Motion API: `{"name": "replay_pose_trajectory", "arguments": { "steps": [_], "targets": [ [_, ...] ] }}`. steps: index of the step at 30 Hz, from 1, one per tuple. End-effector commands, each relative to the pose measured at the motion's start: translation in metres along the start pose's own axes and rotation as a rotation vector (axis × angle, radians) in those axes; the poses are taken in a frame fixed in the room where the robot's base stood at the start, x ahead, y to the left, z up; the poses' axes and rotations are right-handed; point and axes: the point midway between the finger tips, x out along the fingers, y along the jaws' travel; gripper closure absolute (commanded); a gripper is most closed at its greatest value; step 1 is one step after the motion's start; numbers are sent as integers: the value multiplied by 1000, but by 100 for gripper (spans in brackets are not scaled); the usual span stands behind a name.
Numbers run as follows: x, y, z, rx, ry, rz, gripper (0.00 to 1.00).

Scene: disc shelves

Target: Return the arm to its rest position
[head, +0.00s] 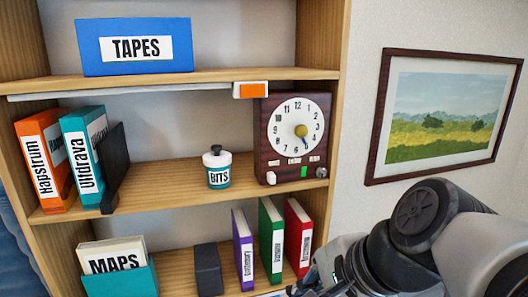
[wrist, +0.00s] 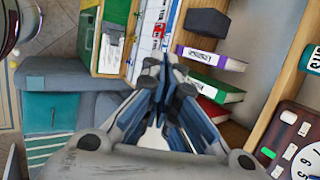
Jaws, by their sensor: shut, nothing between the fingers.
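My gripper (wrist: 163,70) points away from the wrist camera, its fingers together and empty. In the head view my arm enters from the lower right, and my gripper (head: 305,286) is at the bottom edge, in front of the lower shelf and partly cut off. It is close below the red book (head: 298,232) in the picture; I cannot tell whether they touch.
The shelf unit (head: 180,172) holds a TAPES box (head: 136,47), a clock (head: 272,131), a BITS jar (head: 218,176), a MAPS box (head: 120,279) and several books. A framed picture (head: 440,115) hangs at right. The wrist view shows a grey sofa (wrist: 70,115).

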Motion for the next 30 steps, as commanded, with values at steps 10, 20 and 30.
{"name": "replay_pose_trajectory", "arguments": {
  "steps": [10, 20, 30],
  "targets": [
    [95, 176, -62, -943, 186, 264, 100],
    [112, 221, -84, -1275, 212, 390, 100],
    [111, 220, -84, -1273, 211, 390, 100]
  ]
}}
